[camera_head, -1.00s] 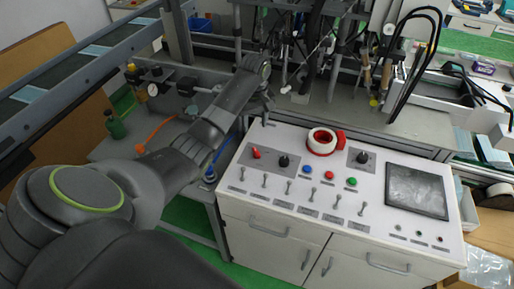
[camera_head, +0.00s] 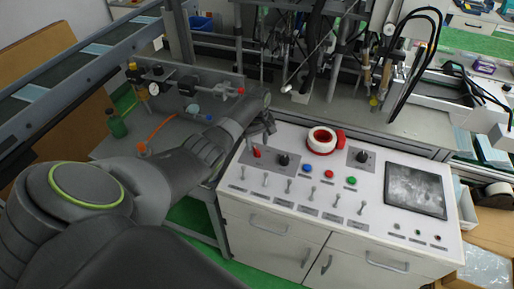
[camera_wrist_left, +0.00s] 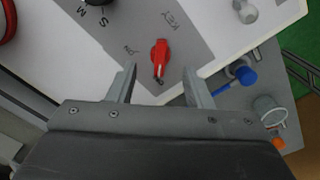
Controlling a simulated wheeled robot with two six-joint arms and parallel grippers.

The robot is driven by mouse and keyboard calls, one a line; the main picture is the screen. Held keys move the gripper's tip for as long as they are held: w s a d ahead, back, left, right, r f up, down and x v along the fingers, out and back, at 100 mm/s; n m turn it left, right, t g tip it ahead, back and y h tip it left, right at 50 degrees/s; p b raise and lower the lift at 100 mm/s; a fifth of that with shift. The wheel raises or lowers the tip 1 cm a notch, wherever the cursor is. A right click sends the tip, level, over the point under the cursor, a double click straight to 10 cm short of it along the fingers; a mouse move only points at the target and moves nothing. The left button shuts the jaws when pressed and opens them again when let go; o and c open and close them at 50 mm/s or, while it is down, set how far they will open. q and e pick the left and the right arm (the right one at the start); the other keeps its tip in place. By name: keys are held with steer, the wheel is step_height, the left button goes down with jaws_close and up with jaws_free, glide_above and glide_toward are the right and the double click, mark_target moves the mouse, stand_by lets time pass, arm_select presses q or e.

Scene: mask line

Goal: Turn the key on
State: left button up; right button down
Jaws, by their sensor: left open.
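The red key switch (camera_head: 257,153) sits on a grey plate at the left end of the white control panel (camera_head: 232,176). In the left wrist view the red key (camera_wrist_left: 160,58) shows beside the printed word KEY, with its handle pointing toward my gripper. My left gripper (camera_head: 262,136) is just above and behind the key in the head view. In the left wrist view its two fingers (camera_wrist_left: 158,80) are apart, one on each side of the key's near end, with gaps on both sides. My right gripper is not in view.
A black knob (camera_head: 283,160) is right of the key. Toggle switches, blue, red and green buttons, a red ring-shaped piece (camera_head: 341,138) and a screen (camera_head: 415,190) fill the panel. Machine frames and hoses stand behind it. A green bottle (camera_head: 116,124) is at far left.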

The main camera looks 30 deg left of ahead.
mark_target(257, 150)
arm_select(q)
steer(key=shift+f+b, duration=0.3)
steer(key=shift+f, duration=1.5)
steer(key=c, duration=1)
